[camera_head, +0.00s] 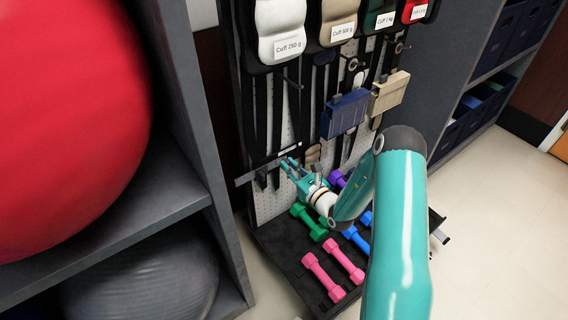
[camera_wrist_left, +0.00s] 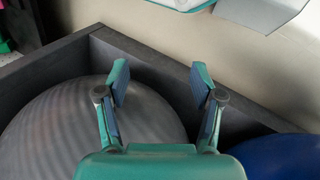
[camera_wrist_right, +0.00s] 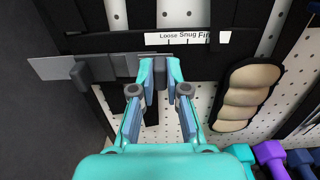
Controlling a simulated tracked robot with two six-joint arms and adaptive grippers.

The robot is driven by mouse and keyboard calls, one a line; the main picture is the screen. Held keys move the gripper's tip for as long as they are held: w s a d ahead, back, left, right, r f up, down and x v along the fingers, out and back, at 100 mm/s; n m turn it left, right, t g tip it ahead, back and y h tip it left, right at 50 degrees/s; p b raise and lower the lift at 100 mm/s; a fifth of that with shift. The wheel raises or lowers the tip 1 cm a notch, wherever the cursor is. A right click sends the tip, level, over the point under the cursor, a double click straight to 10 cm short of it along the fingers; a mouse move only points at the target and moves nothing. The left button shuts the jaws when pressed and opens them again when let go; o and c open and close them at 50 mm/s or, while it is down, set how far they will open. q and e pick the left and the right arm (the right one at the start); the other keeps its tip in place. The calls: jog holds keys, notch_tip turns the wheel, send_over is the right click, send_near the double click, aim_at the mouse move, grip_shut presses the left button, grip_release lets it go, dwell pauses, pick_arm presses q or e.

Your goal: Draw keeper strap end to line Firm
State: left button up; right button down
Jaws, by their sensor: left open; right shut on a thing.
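The keeper strap (camera_wrist_right: 120,66) runs level across the pegboard, a dark grey band below a white label (camera_wrist_right: 187,38) that reads Loose, Snug and Firm, the last word partly cut off. My right gripper (camera_wrist_right: 161,68) is shut on a dark tab, seemingly the strap end, below the left part of the label, near the Loose mark. In the head view the right gripper (camera_head: 288,167) is at the board's lower left. My left gripper (camera_wrist_left: 160,85) is open and empty, above a grey ball (camera_wrist_left: 75,120) on a shelf.
Cuff weights (camera_head: 281,28) hang above, with blue (camera_head: 344,114) and tan (camera_head: 388,93) boxes below. Dumbbells (camera_head: 323,277) lie on the base tray. A tan padded piece (camera_wrist_right: 246,95) hangs right of the right gripper. A shelf with a red ball (camera_head: 65,120) stands left.

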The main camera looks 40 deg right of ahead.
jog(key=shift+d, duration=0.1)
jog(key=shift+s+d, duration=0.15)
jog(key=shift+d, duration=0.8)
jog(key=shift+s+d, duration=0.1)
jog(key=shift+d, duration=0.85)
jog(key=c, duration=1.2)
grip_release()
jog(key=shift+o, duration=0.2)
jog(key=shift+a, duration=0.1)
jog(key=shift+s+a+p, duration=0.2)
jog(key=shift+s, duration=1.3)
jog(key=shift+s+a+p, duration=0.15)
jog(key=shift+s, duration=1.3)
